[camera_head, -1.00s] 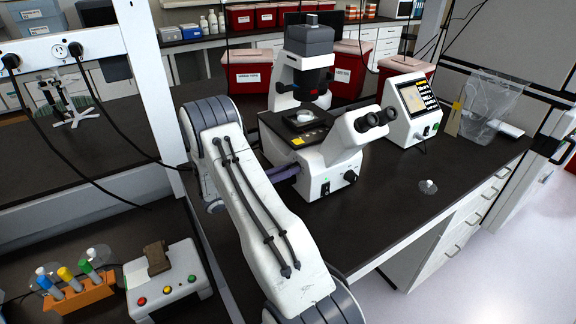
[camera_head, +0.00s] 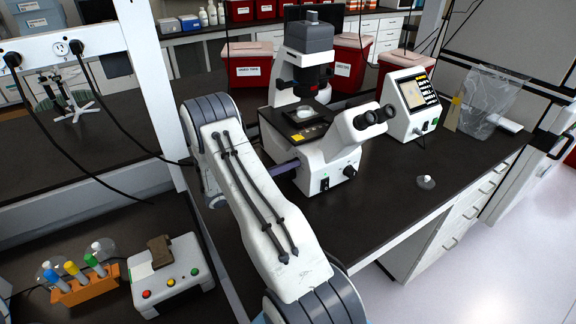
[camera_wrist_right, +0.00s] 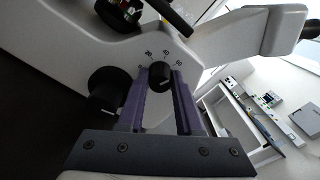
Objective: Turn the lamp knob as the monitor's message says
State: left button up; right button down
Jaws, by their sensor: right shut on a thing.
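The white microscope (camera_head: 330,165) stands on the dark bench. In the right wrist view, the black lamp knob (camera_wrist_right: 160,76) sits on its white side, with small printed numbers around it that I cannot read surely. My right gripper (camera_wrist_right: 160,86), with purple fingers, is shut on this knob, one finger on each side. In the head view my right gripper (camera_head: 286,168) reaches the microscope's left side, and the lamp knob is hidden there. The monitor (camera_head: 410,104) stands right of the microscope. Its screen shows a pale picture and small text too small to read. My left gripper is not in view.
A bigger black knob (camera_wrist_right: 107,90) sits close beside the right gripper. The eyepieces (camera_head: 374,116) stick out to the right. A tube rack (camera_head: 86,287) and a box with coloured buttons (camera_head: 170,276) are at lower left. The bench front right is mostly clear.

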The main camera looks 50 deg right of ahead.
jog(key=c, duration=0.6)
grip_release()
jog(key=b+v, duration=0.3)
jog(key=v, duration=0.7)
jog(key=shift+a, duration=0.25)
